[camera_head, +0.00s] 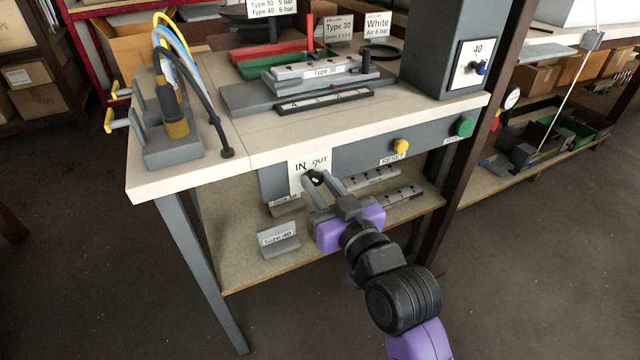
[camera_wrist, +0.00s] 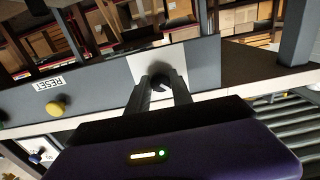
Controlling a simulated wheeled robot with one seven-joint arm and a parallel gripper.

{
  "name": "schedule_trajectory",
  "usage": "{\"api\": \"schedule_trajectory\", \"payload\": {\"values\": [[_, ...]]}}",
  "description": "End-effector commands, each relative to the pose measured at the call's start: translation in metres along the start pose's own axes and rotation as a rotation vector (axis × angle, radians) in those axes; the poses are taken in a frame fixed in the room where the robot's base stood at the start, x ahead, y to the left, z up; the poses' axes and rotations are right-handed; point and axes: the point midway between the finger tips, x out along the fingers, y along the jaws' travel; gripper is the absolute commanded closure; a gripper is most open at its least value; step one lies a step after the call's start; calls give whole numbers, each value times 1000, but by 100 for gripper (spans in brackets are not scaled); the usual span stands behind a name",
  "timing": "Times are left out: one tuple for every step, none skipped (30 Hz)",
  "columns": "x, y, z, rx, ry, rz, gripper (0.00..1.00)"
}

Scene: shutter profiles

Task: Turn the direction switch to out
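The direction switch (camera_head: 316,180) is a dark knob on a white plate marked IN on the left and OUT on the right, on the grey front panel of the bench. My gripper (camera_head: 318,179) reaches up to it from the front, with one finger on each side of the knob. In the wrist view the knob (camera_wrist: 160,84) shows between the fingertips of my gripper (camera_wrist: 161,80), in front of the white plate. The fingers stand apart; whether they touch the knob is hard to tell. They partly hide the knob, and its pointing direction is unclear.
To the right on the panel are a yellow RESET button (camera_head: 401,146) and a green button (camera_head: 464,127). A lower shelf (camera_head: 240,262) carries a Size 40 block (camera_head: 279,240) and other labelled blocks. The bench top (camera_head: 190,182) holds a cabled fixture and a Type 30 fixture.

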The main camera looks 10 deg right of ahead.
Motion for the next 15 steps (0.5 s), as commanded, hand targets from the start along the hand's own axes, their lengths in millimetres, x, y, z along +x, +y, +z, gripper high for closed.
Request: {"api": "schedule_trajectory", "payload": {"values": [[0, 0, 0, 0, 0, 0, 100], [0, 0, 0, 0, 0, 0, 100], [0, 0, 0, 0, 0, 0, 100], [0, 0, 0, 0, 0, 0, 100], [0, 0, 0, 1, 0, 0, 100], [0, 0, 0, 2, 0, 0, 100], [0, 0, 0, 4, 0, 0, 100], [0, 0, -1, 7, 0, 0, 100], [0, 0, -1, 14, 0, 0, 100], [0, 0, -1, 20, 0, 0, 100], [0, 0, -2, 27, 0, 0, 100], [0, 0, -2, 39, 0, 0, 100], [0, 0, -2, 50, 0, 0, 100], [0, 0, -3, 64, -1, 0, 100], [0, 0, -3, 83, -1, 0, 100]]}}
